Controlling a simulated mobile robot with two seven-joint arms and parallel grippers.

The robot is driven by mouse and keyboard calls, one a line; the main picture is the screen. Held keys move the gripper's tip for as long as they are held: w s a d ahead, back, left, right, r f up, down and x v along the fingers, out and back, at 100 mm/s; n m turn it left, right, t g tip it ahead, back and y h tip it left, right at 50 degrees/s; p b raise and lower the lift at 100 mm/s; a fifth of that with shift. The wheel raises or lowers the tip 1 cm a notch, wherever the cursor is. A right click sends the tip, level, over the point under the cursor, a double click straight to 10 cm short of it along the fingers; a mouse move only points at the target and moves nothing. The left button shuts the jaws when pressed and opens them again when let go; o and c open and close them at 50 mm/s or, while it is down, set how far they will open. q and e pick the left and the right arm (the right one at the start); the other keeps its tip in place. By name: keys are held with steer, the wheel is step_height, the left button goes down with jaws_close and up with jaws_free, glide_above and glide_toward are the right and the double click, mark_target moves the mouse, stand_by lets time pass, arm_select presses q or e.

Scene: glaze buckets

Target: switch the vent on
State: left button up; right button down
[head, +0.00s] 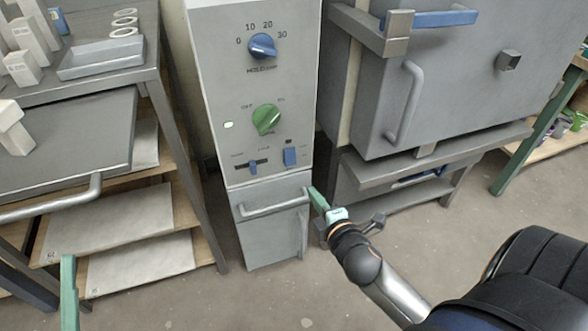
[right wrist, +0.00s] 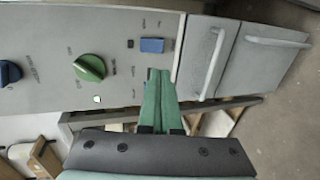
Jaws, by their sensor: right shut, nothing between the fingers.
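The control panel (head: 205,75) is a tall pale grey cabinet front. The small labels are too blurred to tell which control is the vent's. My right gripper (head: 312,191) is shut and empty, just below and right of the rocker. In the right wrist view its green fingertips (right wrist: 158,73) are close to the blue rocker (right wrist: 152,45); contact is not clear. A green finger of my left gripper (head: 68,290) shows at lower left.
A small light (head: 228,125) glows beside the green knob. Below the panel is a grey door with a bar handle (head: 272,207). A large grey kiln-like box (head: 455,85) stands to the right. A shelf bench (head: 105,75) with pale blocks stands to the left.

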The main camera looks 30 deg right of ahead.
steer(key=b, duration=0.2)
glide_toward(291, 164)
steer(key=b+x, duration=0.2)
steer(key=x, duration=0.3)
steer(key=shift+w+d, duration=0.1)
steer(key=shift+w, duration=0.15)
arm_select(q)
steer(key=shift+s+d+r+m+h, duration=0.15)
steer(key=shift+s+m+h, duration=0.35)
steer(key=shift+h, duration=0.25)
steer(key=shift+s+d+r+m+h, duration=0.15)
steer(key=shift+s+m+h, duration=0.3)
steer(key=shift+s+h, duration=0.3)
steer(key=shift+s+d+r+m+h, duration=0.15)
steer(key=shift+s+m+h, duration=0.3)
steer(key=shift+h, duration=0.35)
arm_select(e)
steer(key=shift+w+d+f, duration=0.15)
steer(key=shift+w, duration=0.5)
arm_select(q)
steer(key=shift+d+f+b, duration=0.1)
steer(key=shift+f+b, duration=0.7)
steer(key=shift+b, duration=0.05)
arm_select(e)
steer(key=shift+w+f+t, duration=0.1)
steer(key=shift+w+t, duration=0.1)
steer(key=shift+t, duration=0.1)
